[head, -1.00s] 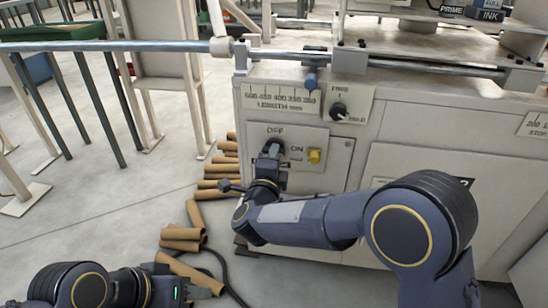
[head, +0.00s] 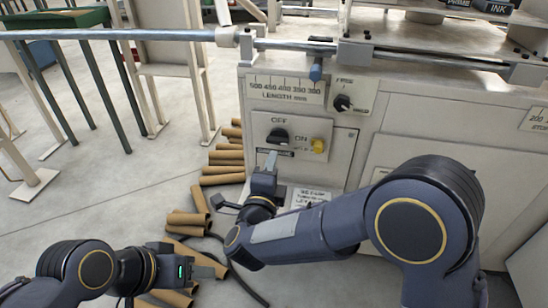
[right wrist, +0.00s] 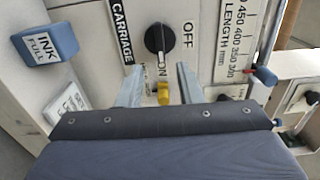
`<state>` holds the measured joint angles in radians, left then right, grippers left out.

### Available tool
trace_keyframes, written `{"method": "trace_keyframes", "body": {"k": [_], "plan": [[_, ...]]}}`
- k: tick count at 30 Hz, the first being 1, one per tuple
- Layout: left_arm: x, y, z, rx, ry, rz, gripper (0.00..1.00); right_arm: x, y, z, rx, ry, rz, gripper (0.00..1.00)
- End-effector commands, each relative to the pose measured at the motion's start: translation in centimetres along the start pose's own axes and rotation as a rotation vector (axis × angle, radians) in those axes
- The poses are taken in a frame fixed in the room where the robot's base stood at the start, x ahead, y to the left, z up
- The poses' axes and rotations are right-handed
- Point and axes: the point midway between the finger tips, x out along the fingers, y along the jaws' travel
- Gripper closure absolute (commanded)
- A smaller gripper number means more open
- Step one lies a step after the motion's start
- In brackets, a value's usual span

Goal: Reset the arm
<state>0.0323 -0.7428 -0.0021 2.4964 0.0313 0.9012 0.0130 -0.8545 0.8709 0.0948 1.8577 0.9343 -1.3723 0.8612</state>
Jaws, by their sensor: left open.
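The winder's control panel (head: 290,133) carries a black rotary knob (head: 278,135) beside the OFF and ON marks and a yellow switch (head: 318,146). In the right wrist view the knob (right wrist: 158,38) lies beyond the fingertips and the yellow switch (right wrist: 163,92) shows between the fingers. My right gripper (head: 270,158) is just below the knob, apart from it. Its two fingers (right wrist: 159,80) are spread with nothing held. My left gripper (head: 218,268) is open and empty, low at the left above the floor and cardboard tubes.
Cardboard tubes (head: 222,169) lie on the floor beside the winder cabinet (head: 420,160). A second black knob (head: 342,103) sits above the panel. A long metal bar (head: 120,34) runs across the top. A blue INK FULL block (right wrist: 45,43) shows in the right wrist view. A dark cable crosses the floor.

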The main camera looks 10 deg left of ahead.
Motion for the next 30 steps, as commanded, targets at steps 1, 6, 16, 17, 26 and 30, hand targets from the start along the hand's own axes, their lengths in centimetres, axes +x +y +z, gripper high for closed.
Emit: {"method": "trace_keyframes", "body": {"k": [1,6,16,17,26,30], "plan": [[0.0,0.0,0.0,0.000,0.000,0.000,0.56,-0.1,0.0,0.0,0.000,0.000,0.000,0.67],[0.0,0.0,0.0,0.000,0.000,0.000,0.56,-0.1,0.0,0.0,0.000,0.000,0.000,0.67],[-0.1,0.0,0.0,0.000,0.000,0.000,0.56,0.6,-0.8,-0.8,-0.005,-0.019,0.015,0.67],[-0.1,0.1,-0.1,0.000,0.000,0.000,0.56,0.9,-1.4,-1.2,-0.010,-0.033,0.022,0.67],[-0.7,0.3,-0.4,0.000,0.000,0.000,0.56,1.9,-7.8,-10.4,-0.218,-0.320,0.148,0.67],[-1.0,0.5,-0.5,0.000,0.000,0.000,0.56,-1.3,-8.8,-15.8,-0.397,-0.464,0.206,0.67]]}}
